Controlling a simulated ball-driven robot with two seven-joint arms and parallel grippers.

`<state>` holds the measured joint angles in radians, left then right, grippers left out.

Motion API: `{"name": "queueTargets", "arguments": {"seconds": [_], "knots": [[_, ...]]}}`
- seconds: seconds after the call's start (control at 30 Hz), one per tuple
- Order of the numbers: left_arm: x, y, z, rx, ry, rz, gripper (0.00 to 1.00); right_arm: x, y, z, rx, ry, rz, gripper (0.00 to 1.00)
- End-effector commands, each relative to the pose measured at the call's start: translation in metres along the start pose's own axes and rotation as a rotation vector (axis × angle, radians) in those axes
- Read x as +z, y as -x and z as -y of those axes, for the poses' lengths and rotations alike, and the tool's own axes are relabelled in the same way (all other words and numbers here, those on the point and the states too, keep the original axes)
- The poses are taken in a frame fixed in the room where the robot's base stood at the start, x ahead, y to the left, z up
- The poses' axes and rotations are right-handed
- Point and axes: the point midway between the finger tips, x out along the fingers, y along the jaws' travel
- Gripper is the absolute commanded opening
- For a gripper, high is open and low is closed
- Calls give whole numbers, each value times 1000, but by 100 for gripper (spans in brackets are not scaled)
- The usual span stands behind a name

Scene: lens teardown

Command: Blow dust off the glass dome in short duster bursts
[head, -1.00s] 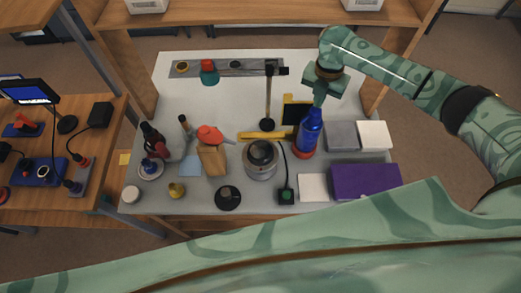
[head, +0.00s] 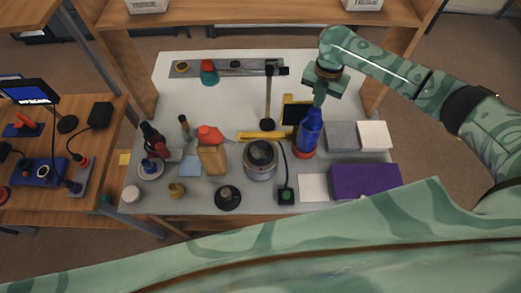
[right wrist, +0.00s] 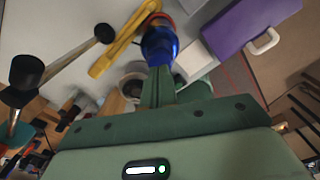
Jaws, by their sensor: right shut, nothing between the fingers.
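A blue bottle-shaped can (head: 310,131), apparently the duster, stands upright on a red round base (head: 304,153) at the right of the bench mat. My right gripper (head: 318,102) is shut and empty, pointing down at the top of the blue can. In the right wrist view its fingertips (right wrist: 160,72) meet or nearly meet the can (right wrist: 158,46); I cannot tell if they touch. A round metal housing with a dark glassy top (head: 261,156), apparently the glass dome, sits left of the can. Dust on it is too small to make out. My left gripper is out of view.
A yellow bar (head: 262,135) lies behind the housing. A green-button switch (head: 286,196) with a cable stands in front of it. A purple box (head: 365,181) and grey and white blocks (head: 342,135) are at the right.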

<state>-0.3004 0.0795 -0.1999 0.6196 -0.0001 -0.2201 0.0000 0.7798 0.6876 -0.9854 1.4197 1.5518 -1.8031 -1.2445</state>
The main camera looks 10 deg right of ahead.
Motion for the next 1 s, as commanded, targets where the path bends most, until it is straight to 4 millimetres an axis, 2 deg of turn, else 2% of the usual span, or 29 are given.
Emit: {"name": "queueTargets", "arguments": {"seconds": [0.7,1.0], "knots": [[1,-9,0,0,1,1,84,0,-24,0,-1,0,-1,0],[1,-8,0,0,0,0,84,0,-23,0,-1,0,-1,0]]}}
